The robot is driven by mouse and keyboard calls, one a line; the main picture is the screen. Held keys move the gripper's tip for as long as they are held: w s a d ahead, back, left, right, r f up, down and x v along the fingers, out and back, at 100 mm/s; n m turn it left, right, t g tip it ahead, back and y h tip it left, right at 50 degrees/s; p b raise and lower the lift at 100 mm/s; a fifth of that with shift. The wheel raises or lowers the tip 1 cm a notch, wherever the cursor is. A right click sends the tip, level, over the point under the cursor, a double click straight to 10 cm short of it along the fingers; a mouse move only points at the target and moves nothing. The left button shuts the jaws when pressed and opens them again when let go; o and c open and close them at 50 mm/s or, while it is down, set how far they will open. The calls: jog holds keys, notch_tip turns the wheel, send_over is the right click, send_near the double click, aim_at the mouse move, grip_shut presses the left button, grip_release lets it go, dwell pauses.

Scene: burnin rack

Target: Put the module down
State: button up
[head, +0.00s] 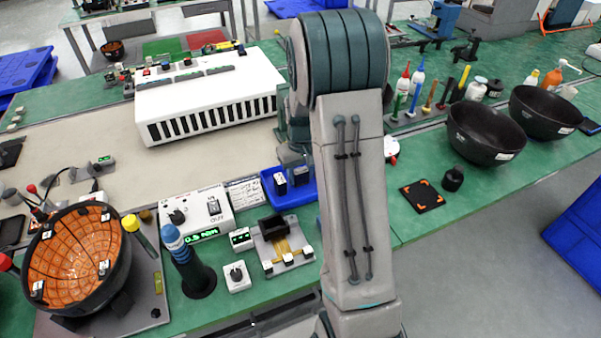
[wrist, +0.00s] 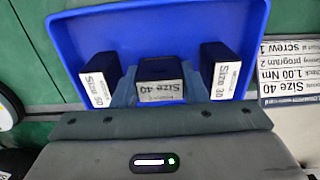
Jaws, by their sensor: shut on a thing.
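A dark module labelled Size 40 (wrist: 160,92) is in the middle of the blue tray (wrist: 160,28) in the wrist view. My gripper (wrist: 158,84) is shut on it, with a pale blue finger on each side. A module labelled Size 50 (wrist: 98,80) stands left of it and one labelled Size 30 (wrist: 222,72) right of it, both apart from the fingers. In the head view the blue tray (head: 306,196) lies beside my arm, and my gripper (head: 291,160) is over its back part. The held module's underside is hidden, so I cannot tell whether it touches the tray floor.
A printed card (head: 244,192) and a white controller box (head: 203,213) lie left of the tray. A small fixture (head: 285,248) stands in front of it. A blue-topped driver (head: 188,262) stands further left. A large white slotted unit (head: 210,100) is behind.

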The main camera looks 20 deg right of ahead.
aim_at(301, 171)
jog(key=shift+f, duration=0.2)
jog(key=o, duration=0.7)
notch_tip(301, 171, up, 11)
jog(key=shift+r, duration=0.1)
jog(key=s+a+r+t, duration=0.1)
jog(key=s+a, duration=0.4)
jog(key=s, duration=0.5)
jog(key=s+a+r+t, duration=0.1)
jog(key=s+a+r, duration=0.3)
jog(key=s, duration=0.7)
jog(key=shift+s+a+t, duration=0.3)
jog(key=shift+a+t, duration=0.1)
jog(key=shift+a, duration=0.25)
